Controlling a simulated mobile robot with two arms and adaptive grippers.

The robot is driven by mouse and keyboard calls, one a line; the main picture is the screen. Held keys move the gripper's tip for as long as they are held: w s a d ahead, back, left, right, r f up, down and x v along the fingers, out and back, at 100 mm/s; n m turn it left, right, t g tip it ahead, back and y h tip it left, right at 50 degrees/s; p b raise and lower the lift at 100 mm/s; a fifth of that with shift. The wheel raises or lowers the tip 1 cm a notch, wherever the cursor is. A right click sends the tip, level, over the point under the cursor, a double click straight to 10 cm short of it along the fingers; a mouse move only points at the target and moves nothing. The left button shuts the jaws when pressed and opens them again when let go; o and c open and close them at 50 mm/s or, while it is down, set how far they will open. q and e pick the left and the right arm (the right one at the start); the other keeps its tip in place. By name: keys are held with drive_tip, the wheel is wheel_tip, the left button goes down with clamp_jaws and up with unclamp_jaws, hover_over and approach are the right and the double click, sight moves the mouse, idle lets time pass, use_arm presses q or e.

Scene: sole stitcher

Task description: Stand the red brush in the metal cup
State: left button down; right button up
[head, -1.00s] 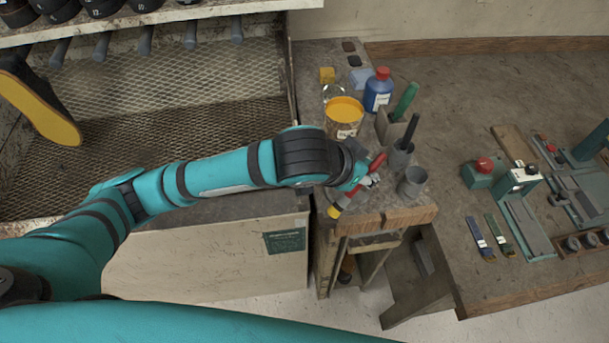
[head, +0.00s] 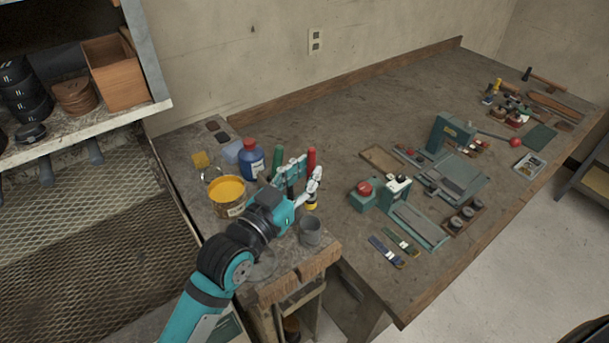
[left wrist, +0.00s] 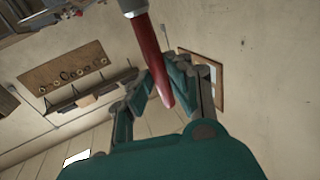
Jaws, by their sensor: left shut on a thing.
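The red brush (head: 311,160) is in my left gripper (head: 313,182), roughly upright, red handle up and yellow tip down. In the left wrist view the brush's red handle (left wrist: 150,55) passes between the closed fingers (left wrist: 157,80), with its grey ferrule at the top edge. The metal cup (head: 311,234) stands upright near the bench's front corner, its mouth open. The brush tip shows just above and behind the cup's rim in the picture; I cannot tell the exact gap. My right gripper is out of view.
A green press (head: 395,190) and two small brushes (head: 395,247) lie to the right. The bench's back middle is clear.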

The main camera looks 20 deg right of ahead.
sight(307, 206)
use_arm(q)
drive_tip(key=shift+f+b, duration=0.5)
drive_tip(key=shift+f, duration=0.2)
wheel_tip(307, 206, down, 8)
drive_tip(key=b, duration=0.8)
drive_tip(key=shift+f, duration=0.4)
drive_tip(key=c, duration=1.2)
unclamp_jaws()
